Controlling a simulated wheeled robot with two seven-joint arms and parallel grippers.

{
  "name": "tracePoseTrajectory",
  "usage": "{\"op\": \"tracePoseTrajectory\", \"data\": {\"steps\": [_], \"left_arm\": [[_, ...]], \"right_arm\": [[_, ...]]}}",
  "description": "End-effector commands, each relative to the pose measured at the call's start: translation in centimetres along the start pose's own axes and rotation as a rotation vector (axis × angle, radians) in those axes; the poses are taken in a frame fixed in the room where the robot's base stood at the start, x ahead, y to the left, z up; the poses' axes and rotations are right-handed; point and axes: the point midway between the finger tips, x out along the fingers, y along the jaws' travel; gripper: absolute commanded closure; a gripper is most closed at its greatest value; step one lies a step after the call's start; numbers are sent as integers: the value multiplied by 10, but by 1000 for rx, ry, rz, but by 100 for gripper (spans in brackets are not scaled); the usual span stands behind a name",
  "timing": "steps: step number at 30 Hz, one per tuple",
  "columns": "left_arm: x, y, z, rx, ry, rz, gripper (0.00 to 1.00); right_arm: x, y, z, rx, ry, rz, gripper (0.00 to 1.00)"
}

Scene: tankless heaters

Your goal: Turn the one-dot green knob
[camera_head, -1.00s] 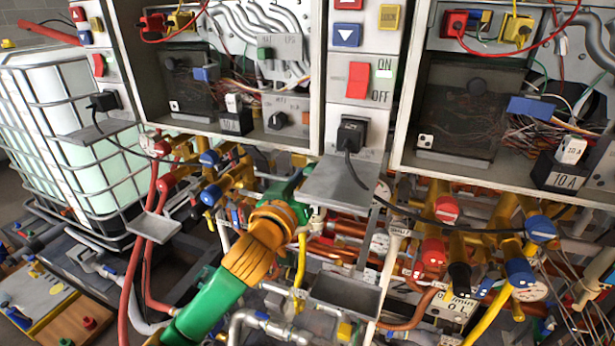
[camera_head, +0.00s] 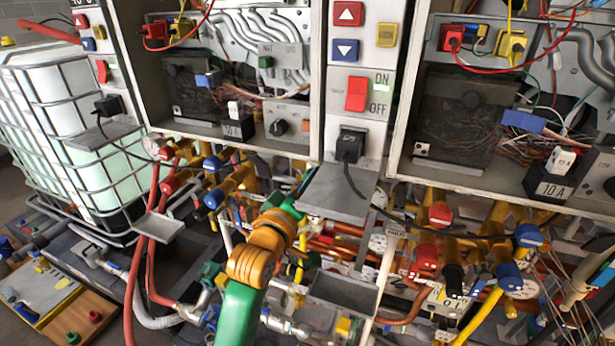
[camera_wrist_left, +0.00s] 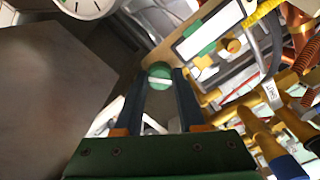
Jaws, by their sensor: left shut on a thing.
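In the left wrist view a round green knob (camera_wrist_left: 158,69) with a white bar across its face sits between the tips of my left gripper (camera_wrist_left: 158,79). The two dark fingers are shut on it from both sides. No dot can be made out on the knob. In the head view my green and orange left arm reaches up under the middle cabinet, and its hand and the held knob are mostly hidden behind the wrist and a grey shelf (camera_head: 337,196). My right gripper is not in view.
Yellow pipes with red valve knobs (camera_head: 440,215) and blue valve knobs (camera_head: 527,236) crowd the right. A black plug (camera_head: 350,145) trails a cable across the shelf. In the wrist view a large grey surface (camera_wrist_left: 55,95) fills the left, with a gauge (camera_wrist_left: 88,5) above.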

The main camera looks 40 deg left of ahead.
Motion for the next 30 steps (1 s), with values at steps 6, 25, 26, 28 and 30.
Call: {"op": "tracePoseTrajectory", "data": {"steps": [6, 25, 26, 28, 30], "left_arm": [[0, 0, 0, -95, -2, -3, 100], [0, -1, 1, -148, -2, -2, 100], [0, -1, 1, -148, -2, -2, 100], [0, -1, 1, -147, -2, -1, 45], [0, -1, 1, -147, -1, -1, 31]], "right_arm": [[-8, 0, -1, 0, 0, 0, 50], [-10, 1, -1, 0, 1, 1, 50], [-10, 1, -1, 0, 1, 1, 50], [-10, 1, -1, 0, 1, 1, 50], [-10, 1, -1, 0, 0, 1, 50]]}}
